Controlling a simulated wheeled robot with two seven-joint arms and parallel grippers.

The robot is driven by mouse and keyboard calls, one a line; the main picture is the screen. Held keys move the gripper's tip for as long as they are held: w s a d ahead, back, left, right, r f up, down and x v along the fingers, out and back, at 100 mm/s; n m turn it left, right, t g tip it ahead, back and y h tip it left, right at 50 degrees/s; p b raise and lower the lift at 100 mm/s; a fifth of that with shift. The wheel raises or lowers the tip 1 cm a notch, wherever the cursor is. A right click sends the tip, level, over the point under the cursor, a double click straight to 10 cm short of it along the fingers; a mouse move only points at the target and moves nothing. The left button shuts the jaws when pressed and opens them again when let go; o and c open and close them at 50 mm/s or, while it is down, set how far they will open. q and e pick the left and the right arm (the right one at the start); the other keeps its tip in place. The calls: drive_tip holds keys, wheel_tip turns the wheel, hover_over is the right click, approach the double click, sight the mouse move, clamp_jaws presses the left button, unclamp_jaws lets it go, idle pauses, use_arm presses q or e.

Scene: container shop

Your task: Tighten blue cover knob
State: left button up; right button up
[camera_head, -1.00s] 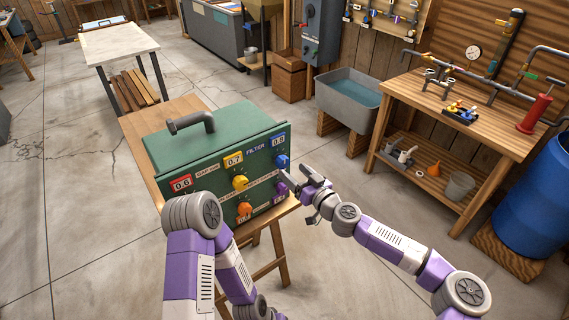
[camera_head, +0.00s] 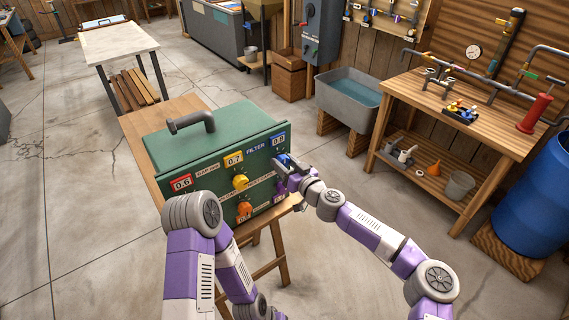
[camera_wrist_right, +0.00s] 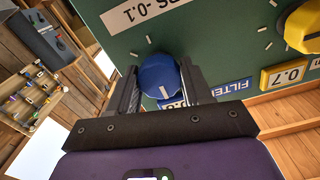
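The blue knob (camera_head: 282,160) is on the front of the green filter box (camera_head: 200,190), under a blue number plate (camera_head: 278,140). In the right wrist view the blue knob (camera_wrist_right: 160,78) with a white mark sits between the two dark fingers of my right gripper (camera_wrist_right: 160,80). The fingers lie along both its sides; whether they press on it I cannot tell. In the head view my right gripper (camera_head: 286,168) is at the knob and partly hides it. My left arm is folded at the front of the box; its gripper is not in view.
A yellow knob (camera_head: 240,182) and an orange knob (camera_head: 245,208) are left of the blue one; a purple knob lies below it, partly hidden by my right gripper. The box stands on a wooden table (camera_head: 140,135). Open floor lies right of it, before the workbench (camera_head: 450,130).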

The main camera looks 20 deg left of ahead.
drive_tip(key=c, duration=0.6)
drive_tip(key=shift+o, duration=0.3)
drive_tip(key=m+b, duration=0.3)
drive_tip(key=b, duration=0.1)
drive_tip(key=shift+f+m, duration=0.15)
drive_tip(key=shift+m, duration=0.25)
drive_tip(key=m+b, duration=0.3)
drive_tip(key=shift+m, duration=0.3)
drive_tip(key=m+b, duration=0.3)
drive_tip(key=m, duration=0.2)
drive_tip(key=shift+m, duration=0.3)
drive_tip(key=m+b, duration=0.1)
drive_tip(key=m, duration=0.3)
drive_tip(key=shift+m+b, duration=0.3)
drive_tip(key=o, duration=1)
drive_tip(key=shift+o, duration=0.2)
